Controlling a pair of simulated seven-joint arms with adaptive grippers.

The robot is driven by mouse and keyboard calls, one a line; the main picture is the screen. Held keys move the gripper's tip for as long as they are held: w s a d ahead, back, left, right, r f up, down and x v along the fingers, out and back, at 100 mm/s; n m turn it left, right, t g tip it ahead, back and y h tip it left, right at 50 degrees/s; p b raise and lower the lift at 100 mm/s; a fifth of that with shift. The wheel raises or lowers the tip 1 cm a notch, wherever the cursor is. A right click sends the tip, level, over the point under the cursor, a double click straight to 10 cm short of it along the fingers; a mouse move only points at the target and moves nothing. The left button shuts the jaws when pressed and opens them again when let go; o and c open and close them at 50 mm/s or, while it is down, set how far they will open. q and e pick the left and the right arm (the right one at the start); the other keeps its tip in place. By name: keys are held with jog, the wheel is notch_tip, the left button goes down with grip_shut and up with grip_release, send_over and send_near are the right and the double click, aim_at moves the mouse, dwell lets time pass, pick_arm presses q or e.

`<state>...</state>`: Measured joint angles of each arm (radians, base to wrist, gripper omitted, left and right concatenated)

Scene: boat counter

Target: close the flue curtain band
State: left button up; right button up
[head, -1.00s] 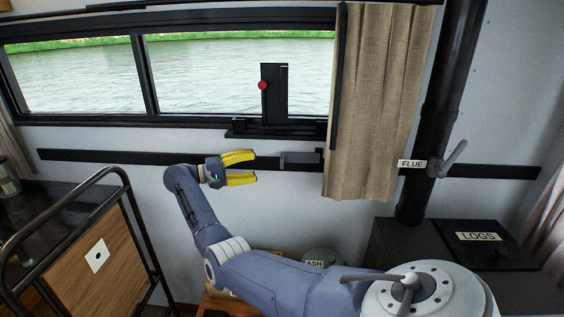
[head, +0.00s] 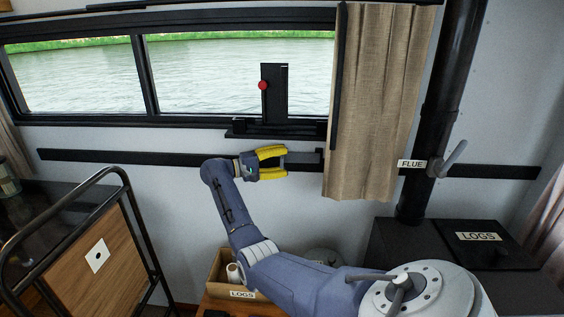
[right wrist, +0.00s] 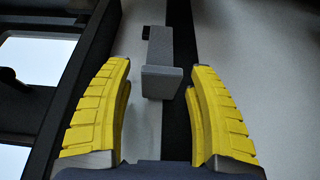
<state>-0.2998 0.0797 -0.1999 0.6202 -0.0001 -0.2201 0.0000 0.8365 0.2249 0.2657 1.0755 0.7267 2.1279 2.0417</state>
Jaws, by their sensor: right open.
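The tan flue curtain (head: 368,110) hangs at the right end of the window, beside the black flue pipe (head: 446,90). A black band (head: 120,157) runs along the wall under the window and passes behind the curtain. A grey handle (head: 303,157) sits on the band just left of the curtain; it also shows in the right wrist view (right wrist: 160,60). My right gripper (head: 286,162), with yellow fingers, is open at the handle's left end. In the right wrist view the handle lies between and slightly beyond the open fingertips (right wrist: 160,80). My left gripper is not in view.
A FLUE label (head: 411,163) and grey lever (head: 454,157) are at the pipe. A black stand with a red knob (head: 262,85) is on the sill. A LOGS box (head: 220,285) is below my arm. A railed wooden panel (head: 75,265) stands at left.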

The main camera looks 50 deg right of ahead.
jog(key=shift+c, duration=0.4)
grip_shut()
